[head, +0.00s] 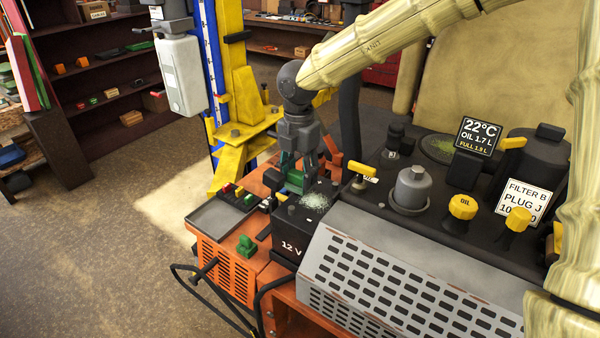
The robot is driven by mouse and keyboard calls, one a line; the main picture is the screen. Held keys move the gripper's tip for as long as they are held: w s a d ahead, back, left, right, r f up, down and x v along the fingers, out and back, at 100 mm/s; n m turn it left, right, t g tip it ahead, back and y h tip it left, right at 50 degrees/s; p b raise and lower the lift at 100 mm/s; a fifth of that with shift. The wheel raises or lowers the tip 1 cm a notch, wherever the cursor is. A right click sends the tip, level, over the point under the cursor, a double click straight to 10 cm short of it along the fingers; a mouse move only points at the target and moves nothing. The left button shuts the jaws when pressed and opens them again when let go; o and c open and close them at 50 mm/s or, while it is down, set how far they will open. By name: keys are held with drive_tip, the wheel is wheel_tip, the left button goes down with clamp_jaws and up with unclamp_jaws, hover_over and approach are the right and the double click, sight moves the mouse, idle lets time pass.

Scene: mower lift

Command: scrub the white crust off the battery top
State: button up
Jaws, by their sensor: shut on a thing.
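The black battery (287,223), marked 12 V, sits on the orange machine deck. A patch of white crust (316,201) covers part of its top, towards the right. My gripper (294,174) points down just behind the battery. It is shut on a green tool (295,182), held close to the battery's back edge and left of the crust. The tool's underside is hidden, so I cannot tell whether it touches anything.
A grey tray (217,220) with small parts lies left of the battery, and a green block (246,245) stands in front. The perforated grey cover (405,285) and yellow-handled dipstick (362,172) are close on the right. A yellow lift post (240,90) stands behind.

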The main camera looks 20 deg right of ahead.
sight(327, 206)
drive_tip(key=shift+s+r, duration=0.15)
drive_tip(key=shift+s, duration=0.4)
drive_tip(key=shift+s+r, duration=0.15)
drive_tip(key=shift+s, duration=0.35)
drive_tip(key=shift+w+f, duration=0.55)
drive_tip(key=shift+w, duration=0.15)
drive_tip(key=shift+s+r, duration=0.1)
drive_tip(key=shift+s, duration=0.35)
drive_tip(key=shift+w+f+b, duration=0.25)
drive_tip(key=shift+f+b, duration=0.1)
drive_tip(key=shift+f, duration=0.05)
drive_tip(key=shift+s, duration=0.1)
drive_tip(key=shift+s+d, duration=0.1)
drive_tip(key=shift+s, duration=0.05)
drive_tip(key=shift+s+d+p, duration=0.2)
drive_tip(key=shift+s+d, duration=0.85)
drive_tip(key=shift+s, duration=0.3)
drive_tip(key=shift+s+d+p, duration=0.2)
drive_tip(key=shift+s+d, duration=0.8)
drive_tip(key=shift+s, duration=0.3)
drive_tip(key=shift+s+d+f, duration=0.1)
drive_tip(key=shift+s+f, duration=0.05)
drive_tip(key=shift+f, duration=0.05)
